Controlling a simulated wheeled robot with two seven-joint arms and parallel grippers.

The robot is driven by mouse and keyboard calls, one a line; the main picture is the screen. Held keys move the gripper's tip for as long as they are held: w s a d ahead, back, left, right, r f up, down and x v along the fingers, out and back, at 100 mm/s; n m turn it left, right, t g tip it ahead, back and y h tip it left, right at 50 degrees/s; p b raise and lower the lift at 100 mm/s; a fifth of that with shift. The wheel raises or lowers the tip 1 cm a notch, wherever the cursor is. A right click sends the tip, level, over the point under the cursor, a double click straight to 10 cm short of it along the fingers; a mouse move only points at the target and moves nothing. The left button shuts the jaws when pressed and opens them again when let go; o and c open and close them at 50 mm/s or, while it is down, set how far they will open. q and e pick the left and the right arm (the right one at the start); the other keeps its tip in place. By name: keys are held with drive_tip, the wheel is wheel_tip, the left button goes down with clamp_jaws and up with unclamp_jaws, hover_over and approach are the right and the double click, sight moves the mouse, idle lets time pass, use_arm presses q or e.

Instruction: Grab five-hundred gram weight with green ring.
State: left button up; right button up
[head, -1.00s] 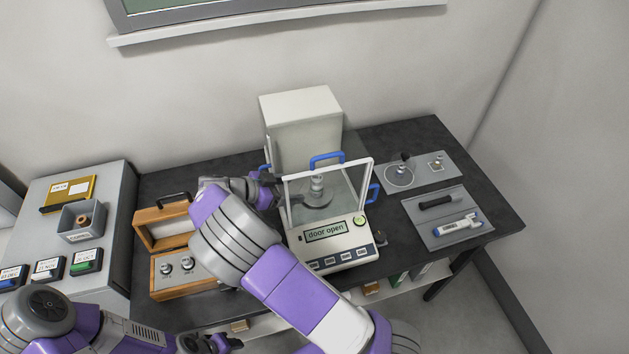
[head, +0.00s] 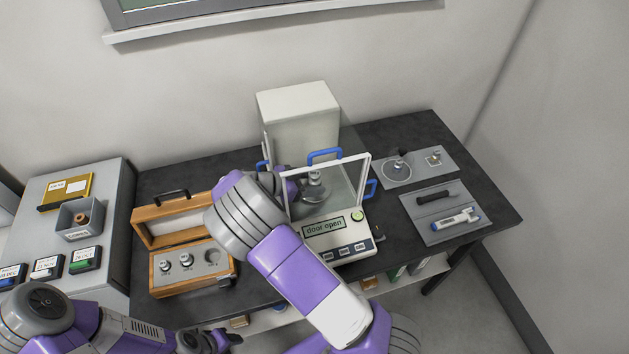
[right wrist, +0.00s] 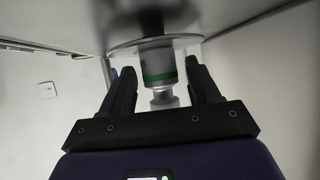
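The weight with the green ring (right wrist: 158,65) is a metal cylinder with a narrow knob. It stands on the round pan (head: 318,194) of the balance; in the head view the weight (head: 314,179) shows through the raised glass. The right wrist view shows it upside down. My right gripper (right wrist: 163,85) is open, its two fingers on either side of the weight's knob and body, with small gaps visible. In the head view my right arm mostly hides that gripper. My left gripper (head: 226,340) is low at the bottom edge, away from the weight; its opening is unclear.
The balance (head: 340,243) reads "door open". A wooden case (head: 150,243) at left holds two weights beside an empty socket. A grey side table (head: 115,200) carries a bin and labelled blocks.

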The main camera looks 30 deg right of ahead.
clamp_jaws()
drive_tip(key=shift+r, duration=0.1)
